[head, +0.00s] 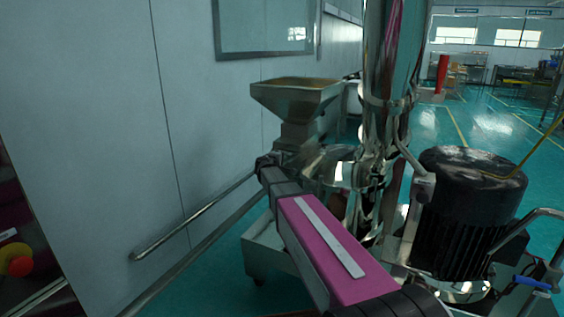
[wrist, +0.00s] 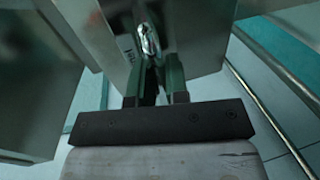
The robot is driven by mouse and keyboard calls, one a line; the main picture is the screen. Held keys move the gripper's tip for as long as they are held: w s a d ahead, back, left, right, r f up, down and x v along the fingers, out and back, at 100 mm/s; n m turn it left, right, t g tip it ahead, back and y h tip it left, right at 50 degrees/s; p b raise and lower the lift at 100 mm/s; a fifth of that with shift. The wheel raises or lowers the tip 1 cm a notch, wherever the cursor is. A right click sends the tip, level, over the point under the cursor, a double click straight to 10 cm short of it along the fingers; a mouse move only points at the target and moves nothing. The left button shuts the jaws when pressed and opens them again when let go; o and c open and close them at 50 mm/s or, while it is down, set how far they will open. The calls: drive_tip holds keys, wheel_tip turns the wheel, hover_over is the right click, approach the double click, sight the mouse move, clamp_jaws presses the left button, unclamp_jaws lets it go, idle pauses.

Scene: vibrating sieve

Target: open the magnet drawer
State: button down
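In the wrist view, a shiny metal handle (wrist: 149,40) stands out from a flat metal face (wrist: 192,38) with dark lettering beside it. This looks like the magnet drawer's front. My gripper (wrist: 158,62) has its two fingertips at the near end of the handle, with a narrow gap between the fingers. I cannot tell whether they press on it. In the head view, my gripper (head: 268,160) is a small dark shape at the far end of my arm, beside the hopper machine. The drawer and handle cannot be made out there.
A steel hopper (head: 297,97) stands near the wall. A polished vertical column (head: 388,70) and a black ribbed motor (head: 470,190) stand to the right. A wall rail (head: 190,222) runs at the left. Open green floor (head: 480,125) lies farther back.

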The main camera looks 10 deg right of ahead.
drive_tip(key=f+v, duration=0.1)
drive_tip(key=v, duration=0.8)
drive_tip(key=f+v, duration=0.2)
drive_tip(key=v, duration=0.6)
drive_tip(key=shift+s+a+f, duration=0.25)
drive_tip(key=shift+s+a, duration=0.15)
drive_tip(key=shift+s, duration=0.25)
drive_tip(key=c, duration=1.1)
unclamp_jaws()
drive_tip(key=shift+c, duration=0.2)
drive_tip(key=v, duration=1)
drive_tip(key=shift+s+a, duration=0.25)
drive_tip(key=shift+s, duration=0.05)
drive_tip(key=s+d+f+m+g+y, duration=0.1)
drive_tip(key=s+d+f+m+g, duration=0.25)
drive_tip(key=d+f, duration=0.35)
drive_tip(key=s+d+f+m+g+y, duration=0.2)
drive_tip(key=d+f+g, duration=0.2)
drive_tip(key=d+f, duration=0.3)
drive_tip(key=s+d+f+m+g+y, duration=0.2)
drive_tip(key=s+f+m+g+y, duration=0.3)
drive_tip(key=s+f, duration=0.3)
wheel_tip(320, 180, down, 3)
drive_tip(key=shift+s+d+r+y, duration=0.1)
drive_tip(key=shift+s+d+y, duration=0.2)
drive_tip(key=shift+y, duration=0.3)
